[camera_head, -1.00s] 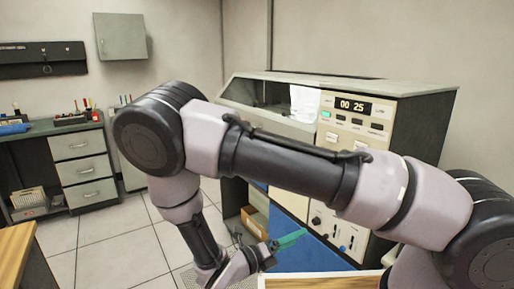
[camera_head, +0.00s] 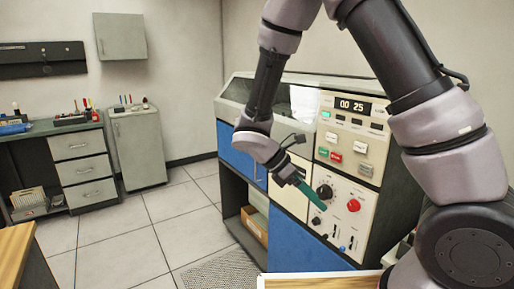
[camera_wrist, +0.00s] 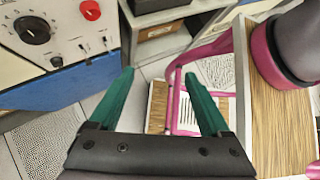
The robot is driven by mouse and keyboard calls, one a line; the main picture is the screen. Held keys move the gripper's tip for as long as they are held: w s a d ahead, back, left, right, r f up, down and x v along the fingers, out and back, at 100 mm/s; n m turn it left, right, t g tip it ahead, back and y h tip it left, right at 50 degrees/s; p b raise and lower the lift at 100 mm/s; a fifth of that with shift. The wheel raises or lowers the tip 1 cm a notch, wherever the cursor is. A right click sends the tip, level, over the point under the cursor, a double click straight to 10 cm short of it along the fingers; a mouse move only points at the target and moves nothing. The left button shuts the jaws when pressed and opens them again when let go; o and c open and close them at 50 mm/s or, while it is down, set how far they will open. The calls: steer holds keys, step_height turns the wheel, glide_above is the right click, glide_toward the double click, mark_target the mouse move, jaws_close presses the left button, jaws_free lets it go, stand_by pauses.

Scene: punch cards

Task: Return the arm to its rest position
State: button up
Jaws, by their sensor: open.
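My gripper (camera_head: 312,194) has green fingers and hangs at the end of my arm, in front of the control panel of the punch-card machine (camera_head: 340,135). In the wrist view the two green fingers of my gripper (camera_wrist: 159,76) are spread apart with nothing held between them. My arm is raised and bent, with its elbow beyond the top edge of the head view. I cannot tell whether the fingertips touch the panel.
The machine has a dial (camera_wrist: 33,30) and a red knob (camera_wrist: 90,10). A pink frame (camera_wrist: 174,95) and a wooden surface (camera_wrist: 283,120) show right in the wrist view. A drawer cabinet (camera_head: 80,165) stands left. The tiled floor (camera_head: 120,235) is clear.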

steer(key=s+d+r+m+t+y, duration=0.1)
steer(key=d+r+m+t+y, duration=0.1)
steer(key=r+m, duration=0.6)
steer(key=s+d+r+m+t+y, duration=0.2)
steer(key=d+r+m+t+y, duration=0.1)
steer(key=r+m, duration=0.4)
steer(key=s+d+r+m+t+y, duration=0.2)
steer(key=d+r+m+y, duration=0.3)
steer(key=r+m, duration=0.3)
step_height(320, 180, up, 4)
steer(key=shift+f+m+t+y, duration=0.1)
steer(key=shift+m+t+y, duration=0.2)
steer(key=shift+t+y, duration=0.35)
